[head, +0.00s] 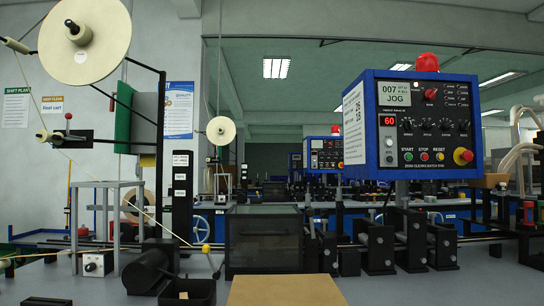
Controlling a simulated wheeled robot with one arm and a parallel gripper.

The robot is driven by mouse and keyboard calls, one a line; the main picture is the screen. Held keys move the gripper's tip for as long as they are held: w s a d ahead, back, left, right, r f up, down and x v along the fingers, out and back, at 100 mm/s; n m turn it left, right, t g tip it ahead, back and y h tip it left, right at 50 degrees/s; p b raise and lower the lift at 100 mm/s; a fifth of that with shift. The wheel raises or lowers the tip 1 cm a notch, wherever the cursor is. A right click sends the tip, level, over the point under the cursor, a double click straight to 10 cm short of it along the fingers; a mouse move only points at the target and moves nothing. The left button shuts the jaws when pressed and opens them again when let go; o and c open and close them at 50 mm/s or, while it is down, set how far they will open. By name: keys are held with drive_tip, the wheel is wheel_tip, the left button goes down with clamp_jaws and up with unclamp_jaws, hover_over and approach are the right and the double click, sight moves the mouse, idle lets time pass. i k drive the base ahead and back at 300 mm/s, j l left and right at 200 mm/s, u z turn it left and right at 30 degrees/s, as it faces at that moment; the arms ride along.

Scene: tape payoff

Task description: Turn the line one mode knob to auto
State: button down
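A blue-framed control box (412,128) stands on a post at the right. Its small screen (394,94) reads 007 and JOG. A red knob (430,94) sits beside the screen, with small labels around it. Its exact pointer direction is too small to tell. A row of small dark dials (427,124) runs below, beside a red display reading 60 (388,120). No readable label shows which knob is the mode knob. My gripper is not in view.
A red emergency button (463,156) is at the box's lower right, near START, STOP and RESET buttons (424,156). Black machine blocks (377,248) stand below it. A dark enclosure (264,240) and tan board (285,290) are in the middle. Another blue panel (325,153) stands farther back.

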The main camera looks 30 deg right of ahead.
sight(464, 127)
drive_tip(key=z, duration=1.9)
drive_tip(key=l, duration=0.1)
